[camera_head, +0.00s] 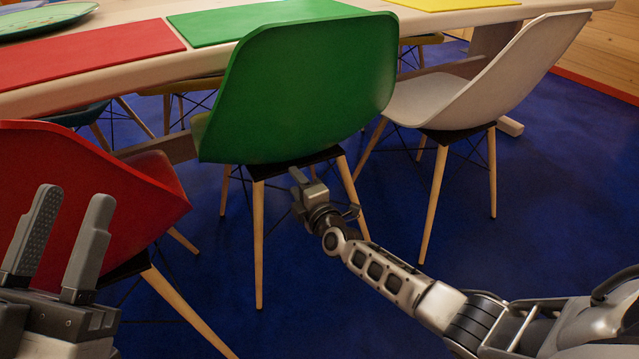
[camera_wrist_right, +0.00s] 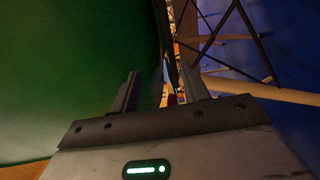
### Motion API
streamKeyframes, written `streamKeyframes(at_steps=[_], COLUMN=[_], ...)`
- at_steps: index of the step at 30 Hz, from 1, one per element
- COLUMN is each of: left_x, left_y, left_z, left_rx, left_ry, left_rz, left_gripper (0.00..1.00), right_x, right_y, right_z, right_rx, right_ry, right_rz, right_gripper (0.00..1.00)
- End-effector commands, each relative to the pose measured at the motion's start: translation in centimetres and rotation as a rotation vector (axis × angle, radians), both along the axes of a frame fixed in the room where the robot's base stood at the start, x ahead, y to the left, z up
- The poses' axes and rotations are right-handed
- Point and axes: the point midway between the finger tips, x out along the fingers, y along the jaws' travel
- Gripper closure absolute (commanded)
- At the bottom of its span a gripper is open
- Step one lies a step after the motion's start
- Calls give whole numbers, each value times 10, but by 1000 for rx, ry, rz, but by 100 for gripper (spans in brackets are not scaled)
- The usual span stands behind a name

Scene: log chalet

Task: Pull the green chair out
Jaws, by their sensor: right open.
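The green chair (camera_head: 300,85) stands at the table with its back toward me. It has wooden legs and a black underframe. My right gripper (camera_head: 297,176) is at the lower edge of the chair's back, by the underframe between the rear legs. In the right wrist view the right gripper (camera_wrist_right: 163,88) has its fingers apart. The green shell (camera_wrist_right: 75,75) fills the left of that view, and I cannot tell whether a finger touches it. My left gripper (camera_head: 72,235) is open and empty at the lower left, in front of the red chair.
The red chair (camera_head: 85,195) stands close on the left and the white chair (camera_head: 480,80) on the right. The wooden table (camera_head: 215,60) with coloured mats is behind the green chair. Blue floor (camera_head: 545,200) is open at the right.

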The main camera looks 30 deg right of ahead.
Motion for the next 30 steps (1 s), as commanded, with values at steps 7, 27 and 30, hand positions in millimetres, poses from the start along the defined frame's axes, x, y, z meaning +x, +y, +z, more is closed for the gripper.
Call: streamKeyframes(at_steps=[7, 27, 30], left_x=[0, 0, 0], left_y=[0, 0, 0], left_z=[0, 0, 0], left_rx=[1, 0, 0], left_ry=[1, 2, 3], left_rz=[0, 1, 1], left_gripper=[64, 64, 64], right_x=[2, 0, 0], right_y=[-2, 0, 0], right_z=[5, 2, 2], right_rx=[2, 1, 1], right_ry=[-10, -4, -4], right_rz=[-4, -1, -1], right_gripper=[74, 100, 100])
